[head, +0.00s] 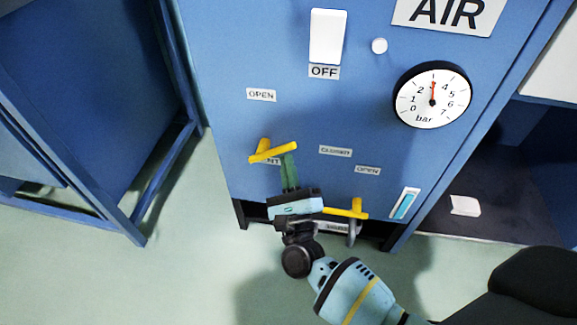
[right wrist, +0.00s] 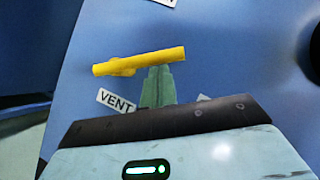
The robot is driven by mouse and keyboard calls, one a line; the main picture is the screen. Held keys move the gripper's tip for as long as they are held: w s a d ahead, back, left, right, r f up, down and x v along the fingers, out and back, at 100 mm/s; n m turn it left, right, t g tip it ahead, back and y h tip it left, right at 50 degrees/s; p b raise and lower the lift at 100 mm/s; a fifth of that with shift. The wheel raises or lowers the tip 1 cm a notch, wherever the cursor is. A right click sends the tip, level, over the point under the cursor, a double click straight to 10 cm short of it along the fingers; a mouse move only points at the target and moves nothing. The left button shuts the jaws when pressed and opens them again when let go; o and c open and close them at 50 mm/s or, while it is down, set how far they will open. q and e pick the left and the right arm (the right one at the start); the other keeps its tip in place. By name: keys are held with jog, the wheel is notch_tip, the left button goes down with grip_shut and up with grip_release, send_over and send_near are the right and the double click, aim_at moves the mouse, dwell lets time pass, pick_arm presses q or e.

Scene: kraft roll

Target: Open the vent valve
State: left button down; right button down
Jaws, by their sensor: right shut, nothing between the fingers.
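In that view the handle (right wrist: 140,62) is a yellow bar lying almost level, tilted slightly up to the right. My right gripper (head: 289,158) is shut and empty, with its green fingers at the handle's right part. In the right wrist view the fingertips (right wrist: 160,72) are just below the bar; I cannot tell whether they touch it. An OPEN label (head: 261,95) is above the handle. My left gripper is not in view.
A gauge (head: 433,95) reads about 3 bar. A white switch (head: 328,36) is above an OFF label. A blue frame (head: 160,190) stands at left, with clear floor between.

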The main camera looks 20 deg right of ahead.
aim_at(279, 151)
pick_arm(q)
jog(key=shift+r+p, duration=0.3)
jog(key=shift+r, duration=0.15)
pick_arm(e)
jog(key=shift+r+n, duration=0.25)
jog(key=shift+n, duration=0.15)
